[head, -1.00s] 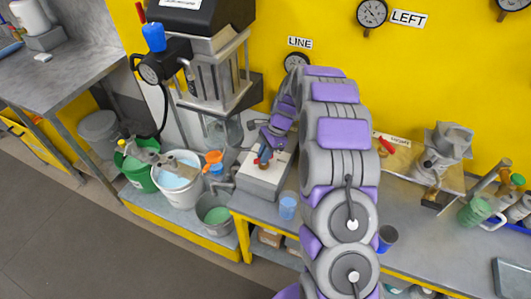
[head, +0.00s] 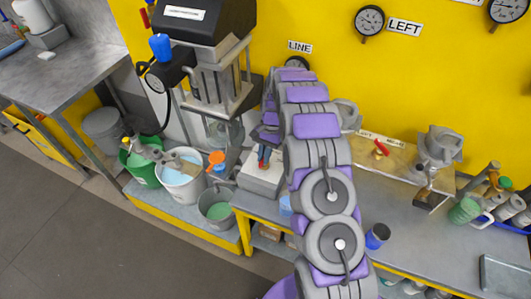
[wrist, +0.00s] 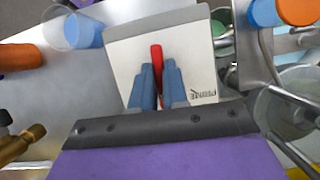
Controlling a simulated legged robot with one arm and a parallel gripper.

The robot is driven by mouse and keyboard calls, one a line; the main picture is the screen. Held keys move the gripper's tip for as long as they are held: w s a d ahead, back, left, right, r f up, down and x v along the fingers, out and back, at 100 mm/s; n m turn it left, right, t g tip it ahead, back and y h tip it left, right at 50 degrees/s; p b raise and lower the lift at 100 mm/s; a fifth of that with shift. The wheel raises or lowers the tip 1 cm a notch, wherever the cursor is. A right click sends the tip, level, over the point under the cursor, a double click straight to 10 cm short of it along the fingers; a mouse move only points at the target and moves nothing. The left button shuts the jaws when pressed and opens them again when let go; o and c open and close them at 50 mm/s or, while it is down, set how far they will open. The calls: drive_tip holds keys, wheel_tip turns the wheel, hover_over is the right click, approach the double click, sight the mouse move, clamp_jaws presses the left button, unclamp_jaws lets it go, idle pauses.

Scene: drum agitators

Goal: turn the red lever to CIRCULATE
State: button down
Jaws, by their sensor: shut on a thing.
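A pale box (head: 262,182) with a white top stands on the bench. In the wrist view its white top (wrist: 125,60) carries a red lever (wrist: 156,54) and a small upside-down label (wrist: 203,94) that seems to read PRIME. My gripper (wrist: 160,75) has its blue-grey fingers either side of the red lever and is shut on it. The lever's lower part is hidden between the fingers. In the head view my gripper (head: 264,157) is at the box top, and the lever is mostly hidden by my arm. I cannot make out a CIRCULATE label.
A grey machine (head: 210,75) with a blue knob (head: 160,47) stands behind the box. Buckets (head: 180,178) stand to the left. A blue cup (wrist: 82,30) is close to the box. Another red lever (head: 381,147) is on a labelled board (head: 395,168) to the right.

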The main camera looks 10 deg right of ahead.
drive_tip(key=shift+s+a+n, duration=0.1)
drive_tip(key=shift+a+n, duration=0.05)
drive_tip(key=shift+n, duration=0.15)
drive_tip(key=c, duration=1.1)
unclamp_jaws()
drive_tip(key=shift+a, duration=0.2)
drive_tip(key=shift+c, duration=0.2)
drive_tip(key=shift+w+d+r, duration=0.2)
drive_tip(key=shift+d+r, duration=0.15)
drive_tip(key=shift+d, duration=0.05)
drive_tip(key=p+v, duration=0.3)
drive_tip(key=v, duration=1.3)
drive_tip(key=shift+w+a+r, duration=0.15)
drive_tip(key=shift+a+r, duration=0.1)
drive_tip(key=shift+a, duration=0.05)
